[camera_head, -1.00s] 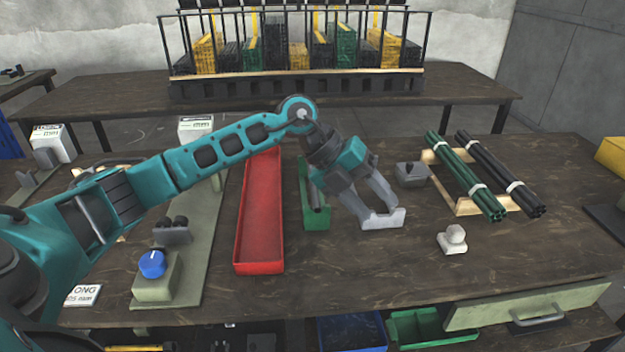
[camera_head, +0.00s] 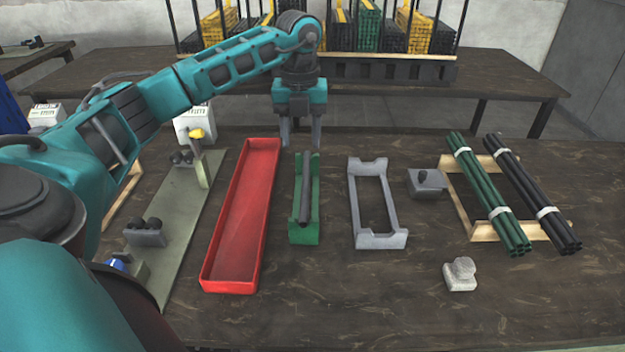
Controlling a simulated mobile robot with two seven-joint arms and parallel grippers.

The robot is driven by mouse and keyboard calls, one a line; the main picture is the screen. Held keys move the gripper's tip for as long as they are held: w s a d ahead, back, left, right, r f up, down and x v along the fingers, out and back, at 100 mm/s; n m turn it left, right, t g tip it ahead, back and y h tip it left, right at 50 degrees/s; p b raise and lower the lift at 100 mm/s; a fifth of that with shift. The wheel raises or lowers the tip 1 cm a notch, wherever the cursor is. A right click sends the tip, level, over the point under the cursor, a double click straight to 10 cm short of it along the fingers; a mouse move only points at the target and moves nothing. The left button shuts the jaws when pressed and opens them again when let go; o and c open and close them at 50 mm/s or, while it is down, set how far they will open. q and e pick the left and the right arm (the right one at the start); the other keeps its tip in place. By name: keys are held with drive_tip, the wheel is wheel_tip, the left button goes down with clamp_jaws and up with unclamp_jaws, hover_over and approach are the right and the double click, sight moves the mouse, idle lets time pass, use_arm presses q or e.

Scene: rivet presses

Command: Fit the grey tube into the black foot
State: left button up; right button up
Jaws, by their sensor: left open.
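The grey tube (camera_head: 305,187) lies lengthwise in a green cradle (camera_head: 304,236). A dark block with a small knob on top (camera_head: 427,184), which may be the black foot, stands on the table right of an empty grey cradle (camera_head: 381,241). My left gripper (camera_head: 301,143) points down with its two fingers apart and empty. It shows at the far end of the green cradle and the tube; whether it touches either is unclear. My right gripper is not in view.
A long red tray (camera_head: 230,286) lies left of the green cradle. Bundles of green rods (camera_head: 489,192) and black rods (camera_head: 530,190) rest on a wooden rack at right. A small whitish piece (camera_head: 460,274) stands in front. The front middle of the table is clear.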

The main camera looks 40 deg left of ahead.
use_arm(q)
hover_over(305, 181)
drive_tip(key=f, duration=0.3)
drive_tip(key=s+f, duration=0.1)
drive_tip(key=f, duration=0.1)
drive_tip(key=shift+a+f, duration=0.1)
drive_tip(key=shift+f, duration=0.1)
drive_tip(key=shift+w+f+b, duration=0.2)
drive_tip(key=shift+f, duration=0.7)
drive_tip(key=shift+w+f+b, duration=0.15)
drive_tip(key=shift+f, duration=0.8)
drive_tip(key=shift+w+f+b, duration=0.2)
drive_tip(key=shift+f, duration=0.7)
drive_tip(key=shift+c, duration=0.2)
drive_tip(key=shift+r, duration=0.1)
clamp_jaws()
